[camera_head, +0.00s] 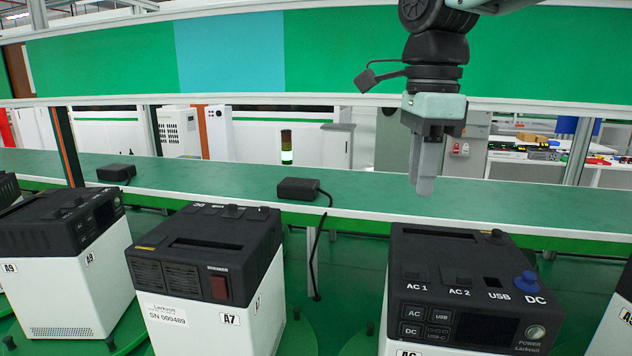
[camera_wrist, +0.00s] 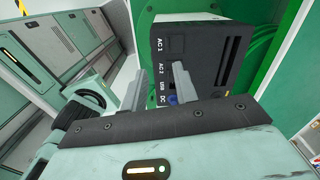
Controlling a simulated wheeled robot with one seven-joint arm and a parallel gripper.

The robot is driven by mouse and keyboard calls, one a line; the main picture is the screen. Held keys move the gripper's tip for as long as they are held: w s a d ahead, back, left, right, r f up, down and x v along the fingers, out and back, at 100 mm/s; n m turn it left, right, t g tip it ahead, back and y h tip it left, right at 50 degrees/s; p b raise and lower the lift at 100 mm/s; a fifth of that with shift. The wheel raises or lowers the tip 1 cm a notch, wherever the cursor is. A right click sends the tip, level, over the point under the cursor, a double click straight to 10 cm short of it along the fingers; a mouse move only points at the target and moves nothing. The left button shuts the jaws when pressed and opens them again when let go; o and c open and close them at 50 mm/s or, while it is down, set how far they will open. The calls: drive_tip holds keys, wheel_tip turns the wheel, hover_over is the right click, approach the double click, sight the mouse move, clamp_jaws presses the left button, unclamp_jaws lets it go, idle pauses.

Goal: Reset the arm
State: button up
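My gripper (camera_head: 421,180) hangs pointing down in the head view, above and behind the nearest black-and-white power unit (camera_head: 450,262). In the wrist view my gripper (camera_wrist: 160,70) shows two grey fingers apart with nothing between them. The unit's black top, with AC 1, AC 2, USB and DC markings, lies beyond the fingers there. A blue plug or knob (camera_head: 526,284) sits at the DC marking, clear of the fingers.
More power units stand to the left, one marked A7 (camera_head: 220,270) and one marked A9 (camera_head: 62,245). Behind them runs a green conveyor or bench (camera_head: 230,185) with two black adapters (camera_head: 298,188) and a hanging cable. Free air surrounds my gripper.

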drive_tip(key=s+a+f+n+b, duration=0.1)
drive_tip(key=s+a+f+n, duration=0.1)
drive_tip(key=s+f+n, duration=0.8)
drive_tip(key=s+a+f+n+b, duration=0.2)
drive_tip(key=s+f+n, duration=0.8)
drive_tip(key=f+n, duration=0.4)
drive_tip(key=n, duration=0.3)
drive_tip(key=shift+s+f, duration=0.25)
drive_tip(key=shift+f, duration=0.05)
